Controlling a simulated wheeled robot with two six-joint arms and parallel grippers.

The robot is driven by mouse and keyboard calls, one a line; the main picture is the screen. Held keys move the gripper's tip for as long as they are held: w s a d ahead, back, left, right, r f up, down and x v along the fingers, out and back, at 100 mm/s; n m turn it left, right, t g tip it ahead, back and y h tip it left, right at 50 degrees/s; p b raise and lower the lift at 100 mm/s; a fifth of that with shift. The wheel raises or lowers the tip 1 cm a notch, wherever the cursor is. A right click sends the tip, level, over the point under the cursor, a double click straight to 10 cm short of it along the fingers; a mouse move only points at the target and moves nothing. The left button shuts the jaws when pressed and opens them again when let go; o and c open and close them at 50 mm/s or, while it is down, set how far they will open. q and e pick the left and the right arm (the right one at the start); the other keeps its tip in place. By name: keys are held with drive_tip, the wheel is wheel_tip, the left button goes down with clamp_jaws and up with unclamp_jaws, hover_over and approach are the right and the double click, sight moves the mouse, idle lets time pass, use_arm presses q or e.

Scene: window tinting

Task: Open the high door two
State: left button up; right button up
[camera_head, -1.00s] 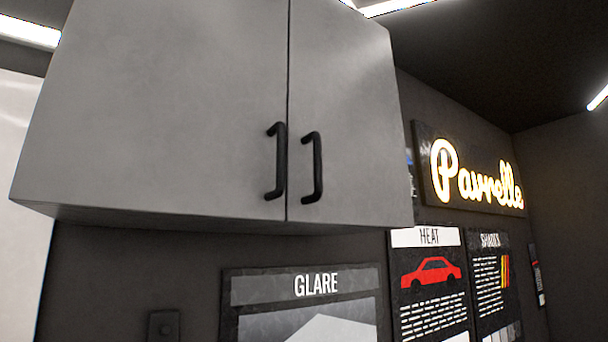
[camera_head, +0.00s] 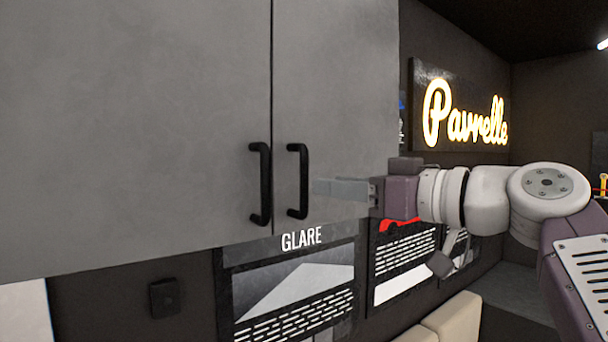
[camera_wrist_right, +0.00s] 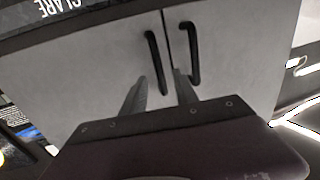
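A grey high cabinet has two closed doors, a left door (camera_head: 140,110) and a right door (camera_head: 335,90), each with a black vertical bar handle beside the middle seam. My right gripper (camera_head: 318,187) reaches in from the right, its fingertips just right of the right door's handle (camera_head: 298,180). In the right wrist view, roughly upside down, the fingers (camera_wrist_right: 158,85) are apart, and that handle (camera_wrist_right: 155,62) shows between their tips with nothing gripped. The left door's handle (camera_wrist_right: 190,52) shows just beyond the right-hand finger. My left gripper is out of view.
A GLARE poster (camera_head: 295,290) and a small dark wall plate (camera_head: 164,298) are on the wall below the cabinet. A lit sign (camera_head: 465,115) hangs to its right. Pale seats (camera_head: 445,325) stand low at right. Space in front of the doors looks clear.

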sight(308, 183)
drive_tip(key=p+x, duration=0.3)
drive_tip(key=x, duration=0.4)
drive_tip(key=shift+d+r, duration=0.1)
drive_tip(key=shift+r, duration=0.05)
drive_tip(key=shift+w+a, duration=0.3)
drive_tip(key=shift+w, duration=0.05)
drive_tip(key=shift+s, duration=0.1)
drive_tip(key=shift+d, duration=0.1)
clamp_jaws()
idle(0.5)
